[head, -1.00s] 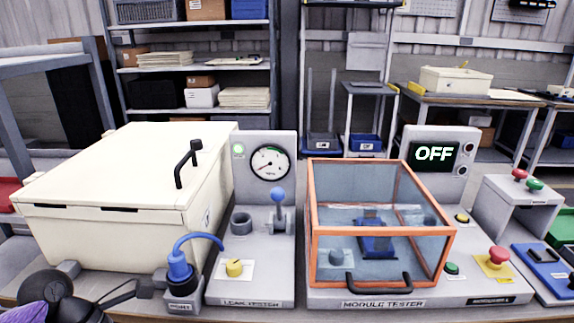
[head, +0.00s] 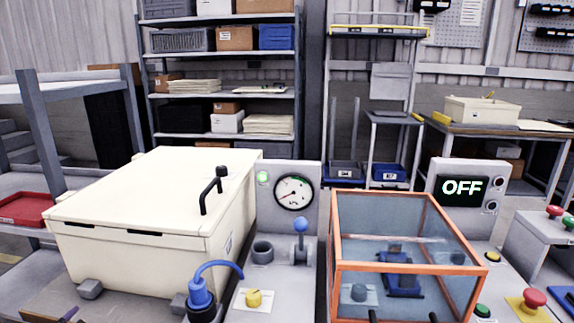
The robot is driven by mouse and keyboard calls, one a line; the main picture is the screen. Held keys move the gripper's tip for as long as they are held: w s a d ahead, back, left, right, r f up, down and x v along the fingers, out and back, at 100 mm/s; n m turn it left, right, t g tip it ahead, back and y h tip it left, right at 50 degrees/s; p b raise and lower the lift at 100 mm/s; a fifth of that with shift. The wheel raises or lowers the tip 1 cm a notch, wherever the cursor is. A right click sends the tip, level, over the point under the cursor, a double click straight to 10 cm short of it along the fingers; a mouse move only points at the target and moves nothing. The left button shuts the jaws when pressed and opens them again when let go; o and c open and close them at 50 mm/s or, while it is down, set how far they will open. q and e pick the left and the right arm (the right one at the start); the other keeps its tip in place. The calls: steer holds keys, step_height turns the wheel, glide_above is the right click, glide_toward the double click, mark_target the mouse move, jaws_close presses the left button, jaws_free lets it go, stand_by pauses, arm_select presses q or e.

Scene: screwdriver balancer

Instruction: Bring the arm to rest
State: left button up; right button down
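Neither gripper shows clearly in the head view. A small dark piece (head: 70,313) shows at the bottom left edge, too cut off to identify. The cream box (head: 150,200) with a black handle is shut. The leak tester (head: 270,230) has a gauge, a blue-knobbed lever and a green lamp. A blue plug with a looped cable (head: 200,290) stands upright at its left front. The module tester's orange-framed clear cover (head: 405,262) is down over a blue module (head: 400,280). Its display (head: 461,187) reads OFF.
A red emergency button (head: 534,298) and a green button (head: 483,311) are at the right front. A stand with red and green buttons (head: 540,240) is at the right edge. A red tray (head: 25,208) is on a shelf at the left. Shelving (head: 222,95) stands behind.

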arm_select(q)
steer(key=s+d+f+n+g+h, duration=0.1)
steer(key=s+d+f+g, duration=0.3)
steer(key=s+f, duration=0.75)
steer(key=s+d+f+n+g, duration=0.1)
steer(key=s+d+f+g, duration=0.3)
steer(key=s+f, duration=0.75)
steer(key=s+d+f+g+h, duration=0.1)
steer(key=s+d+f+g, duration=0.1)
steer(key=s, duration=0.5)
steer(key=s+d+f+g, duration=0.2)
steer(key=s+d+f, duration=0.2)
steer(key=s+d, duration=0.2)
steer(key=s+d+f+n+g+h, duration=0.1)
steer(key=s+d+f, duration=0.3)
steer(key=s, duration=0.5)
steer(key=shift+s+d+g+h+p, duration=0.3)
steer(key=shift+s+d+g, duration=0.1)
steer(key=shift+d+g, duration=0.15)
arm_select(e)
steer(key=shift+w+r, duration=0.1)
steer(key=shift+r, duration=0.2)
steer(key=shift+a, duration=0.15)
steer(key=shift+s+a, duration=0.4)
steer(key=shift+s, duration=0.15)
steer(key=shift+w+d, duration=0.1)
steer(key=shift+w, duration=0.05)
